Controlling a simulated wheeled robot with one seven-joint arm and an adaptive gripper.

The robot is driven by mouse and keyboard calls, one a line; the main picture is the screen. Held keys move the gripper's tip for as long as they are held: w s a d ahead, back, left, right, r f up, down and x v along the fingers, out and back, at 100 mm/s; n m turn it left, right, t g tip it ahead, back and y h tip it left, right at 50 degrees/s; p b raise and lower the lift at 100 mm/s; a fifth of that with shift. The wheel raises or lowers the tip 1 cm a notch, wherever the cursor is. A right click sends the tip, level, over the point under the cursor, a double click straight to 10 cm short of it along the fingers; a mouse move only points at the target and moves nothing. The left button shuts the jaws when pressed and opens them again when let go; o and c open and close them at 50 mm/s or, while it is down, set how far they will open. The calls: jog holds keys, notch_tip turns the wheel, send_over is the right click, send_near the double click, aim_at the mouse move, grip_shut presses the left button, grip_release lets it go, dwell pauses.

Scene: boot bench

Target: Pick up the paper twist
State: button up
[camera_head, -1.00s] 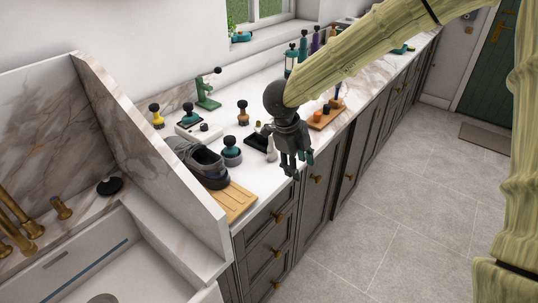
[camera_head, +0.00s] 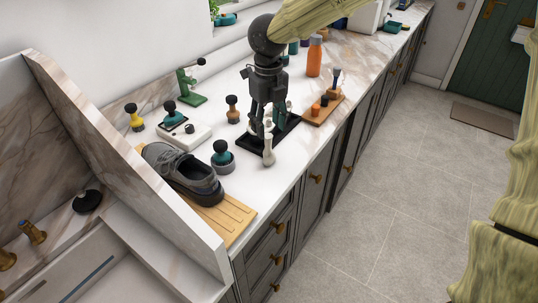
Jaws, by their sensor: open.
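My gripper (camera_head: 263,128) points down over the black tray (camera_head: 252,143) on the white counter, its fingers apart. A pale, narrow, upright piece (camera_head: 268,152) with a rounded top stands at the tray's front edge, just below and beside the fingertips. It may be the paper twist, but it is too small to be sure. Other small pale bits show around the fingers in the tray, partly hidden by them. I see nothing held between the fingers, and cannot tell whether they touch anything.
A dark shoe (camera_head: 185,172) rests on a wooden board (camera_head: 228,217) at left. A wooden rack (camera_head: 323,110) and orange bottle (camera_head: 314,56) stand right. Front counter edge is clear.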

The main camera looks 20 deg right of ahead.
aim_at(267, 135)
jog(key=shift+w+a+f, duration=0.1)
jog(key=shift+w+f, duration=0.25)
jog(key=shift+f, duration=0.25)
jog(key=shift+w+a+f, duration=0.1)
jog(key=shift+w+f, duration=0.2)
jog(key=shift+f, duration=0.25)
jog(key=shift+s+d+f+p, duration=0.15)
jog(key=shift+d+f+p, duration=0.1)
jog(key=shift+f+p, duration=0.05)
jog(key=f, duration=0.1)
jog(key=w+f+p, duration=0.1)
jog(key=f, duration=0.1)
jog(key=shift+f, duration=0.2)
jog(key=shift+s+d+f, duration=0.15)
jog(key=shift+f, duration=0.35)
jog(key=shift+c, duration=0.5)
jog(key=c, duration=0.8)
